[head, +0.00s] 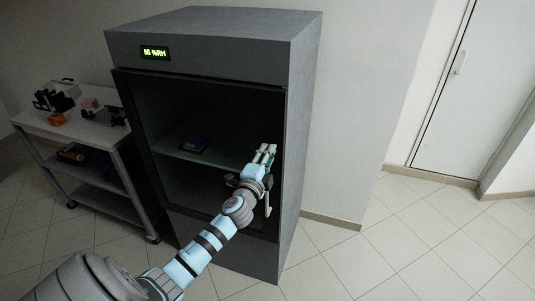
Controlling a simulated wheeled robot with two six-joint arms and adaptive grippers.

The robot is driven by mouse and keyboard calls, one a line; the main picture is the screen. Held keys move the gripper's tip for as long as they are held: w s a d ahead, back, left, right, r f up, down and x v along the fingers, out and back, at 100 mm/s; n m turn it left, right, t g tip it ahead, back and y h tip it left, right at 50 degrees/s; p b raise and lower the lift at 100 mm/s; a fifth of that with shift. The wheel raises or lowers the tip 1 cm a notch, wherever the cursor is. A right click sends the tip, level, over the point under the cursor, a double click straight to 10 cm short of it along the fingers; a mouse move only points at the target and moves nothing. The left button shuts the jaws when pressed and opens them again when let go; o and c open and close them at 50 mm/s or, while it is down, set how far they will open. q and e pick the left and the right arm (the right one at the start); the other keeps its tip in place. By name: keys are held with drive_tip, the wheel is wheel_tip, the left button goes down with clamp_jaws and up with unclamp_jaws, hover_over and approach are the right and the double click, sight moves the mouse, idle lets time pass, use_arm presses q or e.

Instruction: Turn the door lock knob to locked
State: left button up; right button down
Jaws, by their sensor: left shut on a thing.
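A grey dry cabinet (299,120) stands in the middle of the head view, with a dark glass door (215,115) in its front that looks closed. My left arm reaches in from the lower left. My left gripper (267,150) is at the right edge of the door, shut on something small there. This appears to be the door lock knob, but the fingers hide it and I cannot see which way it is turned. A pale vertical handle (267,203) shows just below the gripper. My right gripper is not in view.
A green display (155,53) on the cabinet top reads about 66 %RH. A dark flat item (194,145) lies on a shelf behind the glass. A cart (92,131) with several objects stands at left. The tiled floor (400,240) at right is clear.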

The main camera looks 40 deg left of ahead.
use_arm(q)
drive_tip(key=shift+m+p, duration=0.5)
drive_tip(key=shift+m, duration=1.4)
drive_tip(key=o, duration=1.2)
drive_tip(key=shift+a, duration=0.1)
drive_tip(key=shift+c, duration=0.2)
drive_tip(key=shift+d, duration=0.2)
